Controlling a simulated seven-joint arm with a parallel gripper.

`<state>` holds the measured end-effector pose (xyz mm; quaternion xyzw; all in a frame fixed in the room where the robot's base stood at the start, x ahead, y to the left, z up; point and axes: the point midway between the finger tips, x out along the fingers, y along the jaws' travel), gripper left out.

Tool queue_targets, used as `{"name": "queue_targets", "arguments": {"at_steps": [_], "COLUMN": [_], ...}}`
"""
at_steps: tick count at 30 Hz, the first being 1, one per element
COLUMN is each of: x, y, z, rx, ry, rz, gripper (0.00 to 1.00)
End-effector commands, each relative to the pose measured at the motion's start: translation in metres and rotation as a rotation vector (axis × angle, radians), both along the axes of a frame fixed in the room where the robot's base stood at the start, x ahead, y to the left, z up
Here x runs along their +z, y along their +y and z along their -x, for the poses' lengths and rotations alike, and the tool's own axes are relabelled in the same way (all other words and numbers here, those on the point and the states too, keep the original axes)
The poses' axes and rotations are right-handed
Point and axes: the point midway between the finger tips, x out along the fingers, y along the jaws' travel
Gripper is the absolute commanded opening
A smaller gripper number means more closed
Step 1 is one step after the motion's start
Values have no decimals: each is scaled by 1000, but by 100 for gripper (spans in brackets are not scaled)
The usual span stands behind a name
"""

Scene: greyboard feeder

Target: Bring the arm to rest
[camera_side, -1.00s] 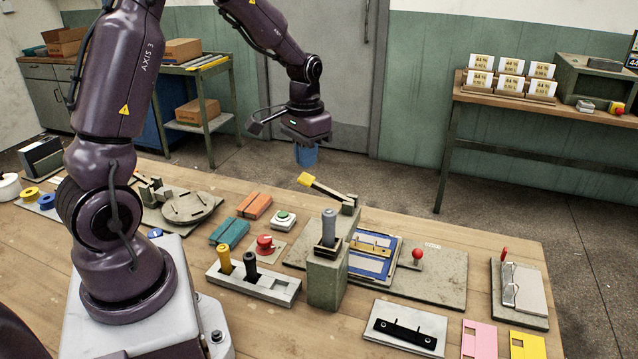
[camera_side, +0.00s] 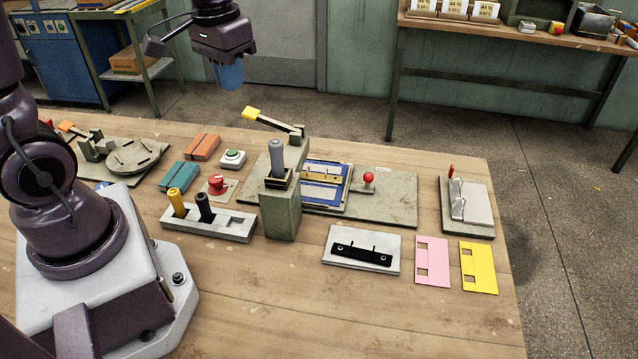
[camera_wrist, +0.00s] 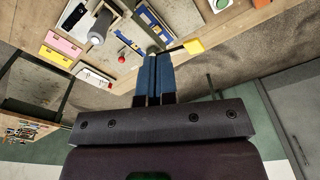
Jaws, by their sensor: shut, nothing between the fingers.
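My gripper (camera_side: 229,76) hangs fingers-down in the air at the top of the side view, beyond the far edge of the bench. Its blue fingers are together and empty; they also show in the wrist view (camera_wrist: 154,72). It touches nothing. Below and to its right, the yellow-tipped lever (camera_side: 268,121) slants up over the greyboard fixture. A grey-handled tool (camera_side: 277,155) stands upright in a stone-coloured block (camera_side: 281,207). A blue plate (camera_side: 327,184) lies beside it, with a red ball knob (camera_side: 368,177) to its right.
A holder (camera_side: 236,225) carries yellow and black handles. The front right of the bench is clear.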

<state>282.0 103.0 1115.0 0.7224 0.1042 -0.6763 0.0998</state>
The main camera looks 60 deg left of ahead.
Motion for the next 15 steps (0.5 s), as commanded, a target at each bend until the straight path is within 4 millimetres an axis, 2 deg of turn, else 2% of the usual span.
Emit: {"name": "queue_targets", "arguments": {"at_steps": [1, 6, 12, 15], "x": [13, 42, 62, 71], "y": [-15, -57, -88, -97], "z": [10, 45, 77, 84], "rx": [-25, -104, -212, -250], "ry": [-40, -166, -316, -375], "rz": [-12, -39, -59, -64], "gripper": [0, 0, 0, 0]}}
